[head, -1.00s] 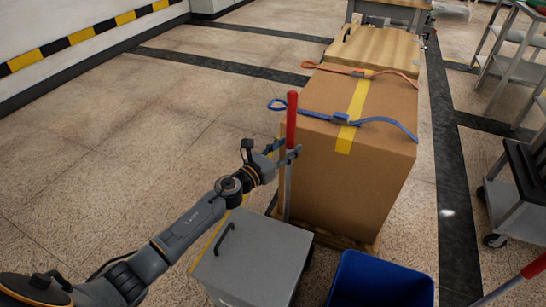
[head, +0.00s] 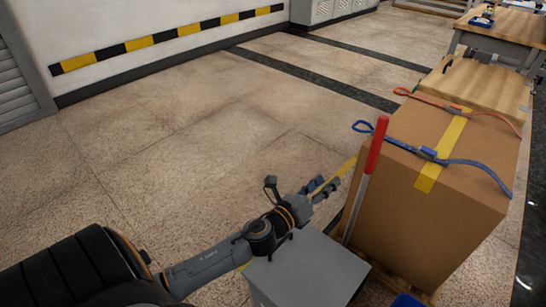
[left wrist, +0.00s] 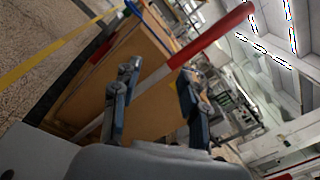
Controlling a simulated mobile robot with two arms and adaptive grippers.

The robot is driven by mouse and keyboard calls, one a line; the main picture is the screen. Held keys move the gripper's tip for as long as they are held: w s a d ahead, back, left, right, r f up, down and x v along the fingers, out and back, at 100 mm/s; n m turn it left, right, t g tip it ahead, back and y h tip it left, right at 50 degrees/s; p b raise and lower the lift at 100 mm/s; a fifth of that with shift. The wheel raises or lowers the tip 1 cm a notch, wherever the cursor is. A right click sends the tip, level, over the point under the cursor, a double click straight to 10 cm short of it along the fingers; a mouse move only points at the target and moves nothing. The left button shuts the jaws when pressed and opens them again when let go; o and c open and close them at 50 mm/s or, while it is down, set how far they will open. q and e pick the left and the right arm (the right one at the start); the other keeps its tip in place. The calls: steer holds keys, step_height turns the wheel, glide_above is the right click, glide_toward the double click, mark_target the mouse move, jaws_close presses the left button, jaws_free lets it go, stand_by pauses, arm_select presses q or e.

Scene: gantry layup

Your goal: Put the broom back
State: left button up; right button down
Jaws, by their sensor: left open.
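The broom (head: 376,147) stands at a slight tilt close to the near left side of the cardboard box, with a red grip on top and a grey shaft below. Its lower end is hidden behind the grey bin. My left gripper (head: 328,186) is open and empty, just left of the shaft, with a small gap in the head view. In the left wrist view the broom's red grip (left wrist: 214,37) and shaft run slantwise beyond the two spread fingers of the gripper (left wrist: 157,74). My right gripper is not in view.
The strapped cardboard box (head: 440,220) stands right of the broom on a pallet. A grey lidded bin (head: 310,272) is below my left gripper. A blue bin (head: 408,301) peeks in at the bottom edge. The floor (head: 190,170) to the left is clear.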

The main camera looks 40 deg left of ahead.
arm_select(q)
steer(key=s+a+f+n+g+y, duration=0.1)
steer(key=s+f+n+g+y, duration=0.25)
steer(key=s+n, duration=0.4)
steer(key=s+a+f+n+g+y, duration=0.1)
steer(key=s+f+n+g+y, duration=0.2)
steer(key=n, duration=0.8)
steer(key=s+d+f+n+g+h, duration=0.2)
steer(key=s+d+f+n+g, duration=0.1)
steer(key=s, duration=0.6)
steer(key=s+d+f+n+g+h, duration=0.2)
steer(key=s+d+f+n+g, duration=0.1)
steer(key=s+n, duration=0.4)
steer(key=s+d+g, duration=0.1)
steer(key=s+g, duration=0.1)
steer(key=shift+s+d+f+h, duration=0.2)
steer(key=shift+s+d+h, duration=0.15)
steer(key=shift+d, duration=0.05)
